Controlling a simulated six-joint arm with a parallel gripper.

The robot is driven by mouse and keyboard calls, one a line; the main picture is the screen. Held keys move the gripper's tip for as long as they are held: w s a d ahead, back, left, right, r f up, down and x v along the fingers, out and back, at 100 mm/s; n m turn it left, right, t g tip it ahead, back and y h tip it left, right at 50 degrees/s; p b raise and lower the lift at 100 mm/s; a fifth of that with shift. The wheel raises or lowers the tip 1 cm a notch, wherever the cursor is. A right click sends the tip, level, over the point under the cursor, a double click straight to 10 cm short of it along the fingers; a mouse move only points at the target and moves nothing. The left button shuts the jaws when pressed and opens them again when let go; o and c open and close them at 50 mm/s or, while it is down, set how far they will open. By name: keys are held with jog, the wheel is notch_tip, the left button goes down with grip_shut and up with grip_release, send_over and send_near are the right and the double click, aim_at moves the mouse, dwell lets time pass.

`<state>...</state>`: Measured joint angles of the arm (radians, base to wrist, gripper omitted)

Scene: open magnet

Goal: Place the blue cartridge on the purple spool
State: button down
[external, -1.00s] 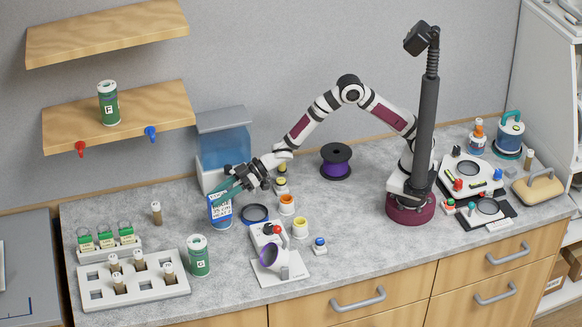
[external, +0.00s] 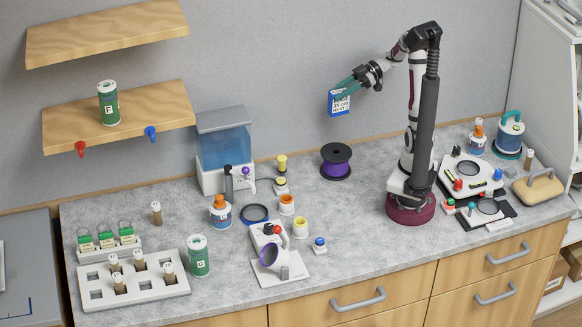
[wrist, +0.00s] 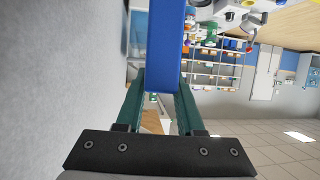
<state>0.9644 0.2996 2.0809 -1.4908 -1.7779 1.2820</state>
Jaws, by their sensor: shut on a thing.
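The blue cartridge (external: 340,102), a small box with a white label, is held in the air by my gripper (external: 347,88). My gripper's teal fingers are shut on it. In the wrist view the cartridge (wrist: 166,45) shows as a blue slab between the two teal fingers (wrist: 160,95). The spool cannot be made out in the wrist view.
A blue-tank dispenser (external: 224,150) stands left of the spool. A yellow-topped piece (external: 281,170), an orange-capped jar (external: 220,211) and a dark ring (external: 255,213) lie left and in front. The counter (external: 350,215) in front of the spool is clear.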

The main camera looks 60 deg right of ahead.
jog(key=s+d+f+m+t+h, duration=0.1)
jog(key=s+d, duration=0.3)
jog(key=s, duration=0.5)
jog(key=shift+w+a+f, duration=1.25)
jog(key=shift+a+f, duration=0.05)
jog(key=shift+f, duration=0.6)
jog(key=shift+w+a+f, duration=1.3)
jog(key=shift+f, duration=0.65)
jog(key=shift+w+a+f, duration=1.25)
jog(key=shift+a+f, duration=0.05)
jog(key=shift+f, duration=0.6)
jog(key=shift+f, duration=0.1)
jog(key=c, duration=0.5)
grip_release()
jog(key=shift+s+d+r, duration=0.1)
jog(key=shift+d+r, duration=0.05)
jog(key=shift+r, duration=0.1)
jog(key=v, duration=1.1)
jog(key=shift+s+d+r, duration=0.15)
jog(key=shift+s, duration=0.1)
